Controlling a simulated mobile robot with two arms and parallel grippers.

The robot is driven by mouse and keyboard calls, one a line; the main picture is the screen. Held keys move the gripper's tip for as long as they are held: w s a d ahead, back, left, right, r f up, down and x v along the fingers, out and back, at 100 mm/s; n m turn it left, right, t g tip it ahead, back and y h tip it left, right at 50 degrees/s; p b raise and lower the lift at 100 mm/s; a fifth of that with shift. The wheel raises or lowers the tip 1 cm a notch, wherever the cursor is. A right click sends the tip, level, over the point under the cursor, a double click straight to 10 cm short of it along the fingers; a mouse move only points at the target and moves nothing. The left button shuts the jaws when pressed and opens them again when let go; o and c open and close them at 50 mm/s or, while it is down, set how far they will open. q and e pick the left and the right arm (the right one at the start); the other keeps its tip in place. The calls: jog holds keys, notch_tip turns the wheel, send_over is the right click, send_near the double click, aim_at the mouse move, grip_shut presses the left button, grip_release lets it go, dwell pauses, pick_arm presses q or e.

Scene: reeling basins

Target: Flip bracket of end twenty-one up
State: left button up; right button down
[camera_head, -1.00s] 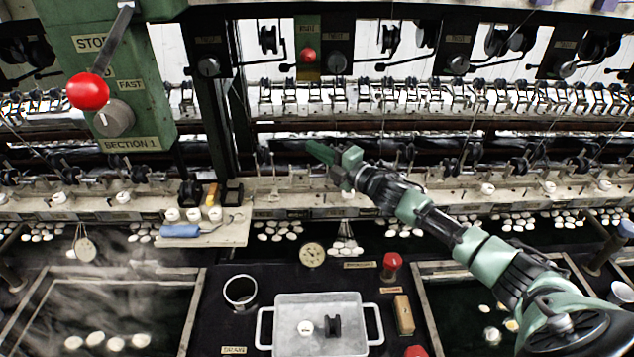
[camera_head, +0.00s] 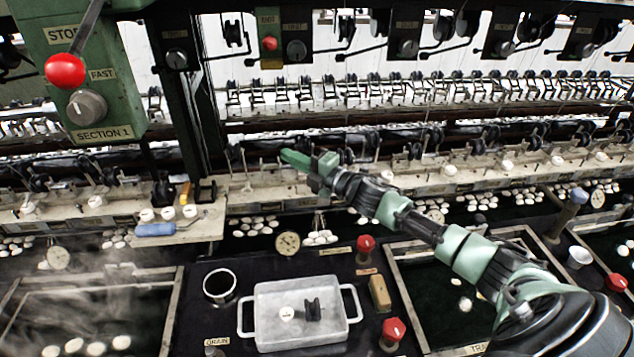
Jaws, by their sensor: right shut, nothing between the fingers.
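My right gripper (camera_head: 296,160) reaches in from the lower right, its green fingers shut and empty, pointing left. It hovers in front of the row of reeling ends, over the pale ledge (camera_head: 440,184). Small metal brackets (camera_head: 340,90) stand in a long row behind it. I cannot tell which bracket belongs to end twenty-one, since no end number is readable. The gripper and forearm hide part of the ledge and the thread guides behind. Whether the gripper touches any part is unclear. My left gripper is not in view.
A green control post (camera_head: 80,70) with a red-knobbed lever stands at the left. Below the ledge are a white tray (camera_head: 262,335), a dark cup (camera_head: 220,286), red knobs (camera_head: 365,243) and water basins with cocoons (camera_head: 75,346). A blue-handled tool (camera_head: 156,230) lies on the left ledge.

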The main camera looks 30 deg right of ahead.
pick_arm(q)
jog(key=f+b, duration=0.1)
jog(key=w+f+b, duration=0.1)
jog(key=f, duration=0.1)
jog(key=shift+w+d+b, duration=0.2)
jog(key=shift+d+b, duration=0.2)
pick_arm(e)
jog(key=s+d+f, duration=0.2)
jog(key=s+d, duration=0.1)
jog(key=s, duration=0.3)
jog(key=shift+s+d+f, duration=0.15)
jog(key=shift+d+f, duration=0.15)
jog(key=shift+f, duration=0.1)
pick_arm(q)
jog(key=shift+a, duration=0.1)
pick_arm(e)
jog(key=shift+s, duration=0.1)
pick_arm(q)
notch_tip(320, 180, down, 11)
jog(key=b, duration=1.1)
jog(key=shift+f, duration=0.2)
pick_arm(e)
jog(key=s+a+f+n+t+y, duration=0.1)
jog(key=s+a+f+n, duration=0.1)
jog(key=s+f, duration=0.3)
jog(key=shift+s+a+f+n+t, duration=0.25)
jog(key=shift+a+f+n+t, duration=0.05)
jog(key=shift+a+f+t, duration=0.1)
jog(key=shift+r, duration=0.1)
